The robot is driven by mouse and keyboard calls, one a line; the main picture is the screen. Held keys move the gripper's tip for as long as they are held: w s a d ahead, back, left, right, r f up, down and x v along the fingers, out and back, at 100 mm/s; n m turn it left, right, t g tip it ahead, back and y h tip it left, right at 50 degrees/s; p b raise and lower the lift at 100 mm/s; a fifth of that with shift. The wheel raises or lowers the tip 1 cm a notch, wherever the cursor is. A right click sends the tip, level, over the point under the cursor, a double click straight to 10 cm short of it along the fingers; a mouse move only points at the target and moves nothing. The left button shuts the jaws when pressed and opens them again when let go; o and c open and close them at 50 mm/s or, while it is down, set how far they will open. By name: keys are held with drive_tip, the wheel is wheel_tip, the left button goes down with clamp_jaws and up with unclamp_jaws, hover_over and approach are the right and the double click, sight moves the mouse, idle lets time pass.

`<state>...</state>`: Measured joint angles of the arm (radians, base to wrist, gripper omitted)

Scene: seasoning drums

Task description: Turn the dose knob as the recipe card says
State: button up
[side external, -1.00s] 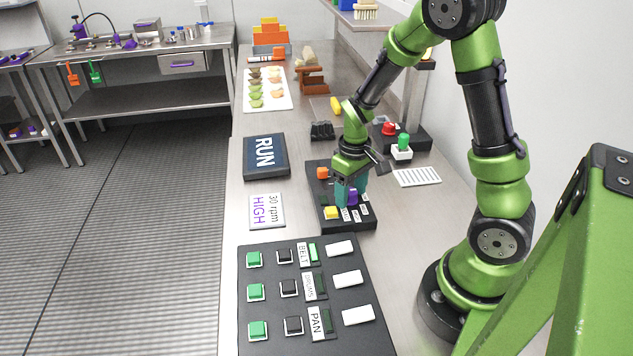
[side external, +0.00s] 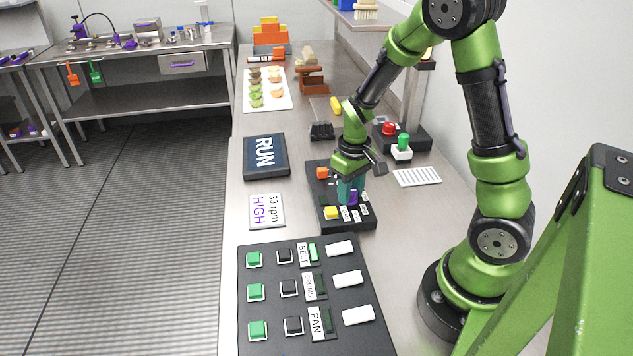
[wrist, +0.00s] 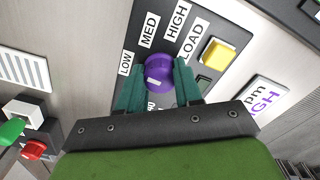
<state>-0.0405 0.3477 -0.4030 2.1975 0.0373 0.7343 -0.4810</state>
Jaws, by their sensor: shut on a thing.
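The purple dose knob (wrist: 158,68) sits on a dark panel (side external: 325,206) with LOW, MED, HIGH and LOAD labels in an arc around it. My gripper (wrist: 160,86) points down with its teal fingers on either side of the knob, shut on it. A pale mark shows on the knob's top; which label it points to is not clear. In the side view the fingers hide most of the knob (side external: 353,198). The white recipe card (side external: 266,211) reads "30 rpm HIGH", with HIGH in purple; part of it shows in the wrist view (wrist: 264,98).
The panel also has a yellow button (side external: 331,213) and an orange button (side external: 322,173). A RUN sign (side external: 266,156) lies to the left. A larger panel (side external: 262,312) with green and black buttons is in front. Red (side external: 389,128) and green (side external: 403,141) buttons stand behind right.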

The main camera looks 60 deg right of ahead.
drive_tip(key=m, duration=0.4)
drive_tip(key=shift+s+a, duration=0.1)
drive_tip(key=m, duration=0.3)
drive_tip(key=shift+m, duration=0.4)
drive_tip(key=m, duration=0.4)
drive_tip(key=shift+a, duration=0.1)
drive_tip(key=shift+m, duration=1.6)
drive_tip(key=shift+a, duration=0.1)
drive_tip(key=o, duration=1)
drive_tip(key=shift+o, duration=0.2)
drive_tip(key=shift+w, duration=0.2)
wheel_tip(320, 180, up, 17)
